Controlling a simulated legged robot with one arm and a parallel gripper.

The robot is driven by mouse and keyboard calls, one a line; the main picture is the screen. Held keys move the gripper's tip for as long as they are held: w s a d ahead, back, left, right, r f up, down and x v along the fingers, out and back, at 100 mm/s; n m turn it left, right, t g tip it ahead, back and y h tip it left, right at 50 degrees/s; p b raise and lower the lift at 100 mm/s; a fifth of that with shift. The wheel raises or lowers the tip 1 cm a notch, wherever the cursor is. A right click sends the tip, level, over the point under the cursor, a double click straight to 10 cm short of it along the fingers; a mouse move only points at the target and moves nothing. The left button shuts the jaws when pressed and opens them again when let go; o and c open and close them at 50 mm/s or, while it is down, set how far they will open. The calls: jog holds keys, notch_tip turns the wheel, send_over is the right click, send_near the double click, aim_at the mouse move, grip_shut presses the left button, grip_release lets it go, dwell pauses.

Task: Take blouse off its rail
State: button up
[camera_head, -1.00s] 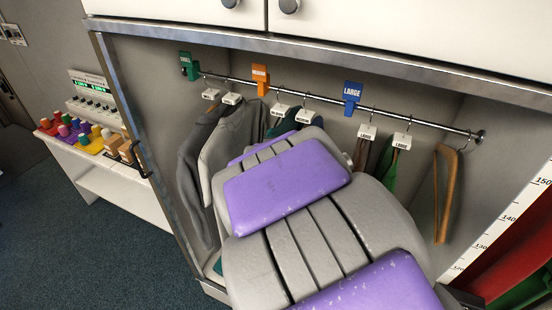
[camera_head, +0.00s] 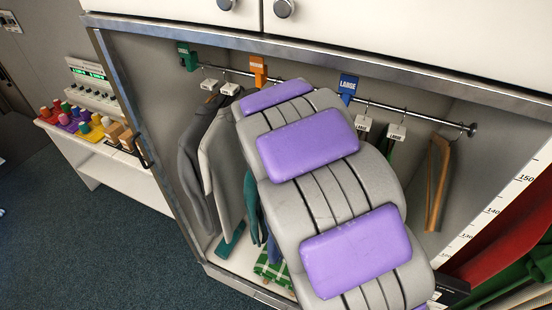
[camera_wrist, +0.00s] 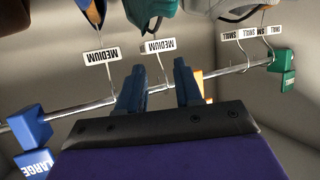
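The metal rail (camera_head: 400,112) crosses the wardrobe and also shows in the wrist view (camera_wrist: 85,110). Several garments hang from it. A teal garment (camera_head: 252,205) is partly hidden behind my arm; a teal garment is at the top of the wrist view (camera_wrist: 150,8). I cannot tell which garment is the blouse. My gripper (camera_wrist: 159,66) is at the rail with its fingers apart. One hanger hook with a MEDIUM tag (camera_wrist: 160,46) appears between or just beyond the fingertips. Another MEDIUM tag (camera_wrist: 102,57) hangs beside it. My arm hides the gripper in the head view.
SMALL-end grey jackets (camera_head: 220,155) hang at left. Green (camera_head: 187,57), orange (camera_head: 258,70) and blue LARGE (camera_head: 347,88) markers sit along the rail. A bare wooden hanger (camera_head: 436,180) hangs at right. A green plaid cloth (camera_head: 272,272) lies on the wardrobe floor.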

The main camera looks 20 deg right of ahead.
jog(key=x, duration=0.6)
jog(key=p+x, duration=0.1)
jog(key=x, duration=0.2)
jog(key=shift+s+d+f, duration=0.2)
jog(key=shift+d+f, duration=0.05)
jog(key=shift+d, duration=0.2)
jog(key=shift+a, duration=0.45)
jog(key=c, duration=0.6)
grip_shut()
jog(key=shift+d, duration=0.2)
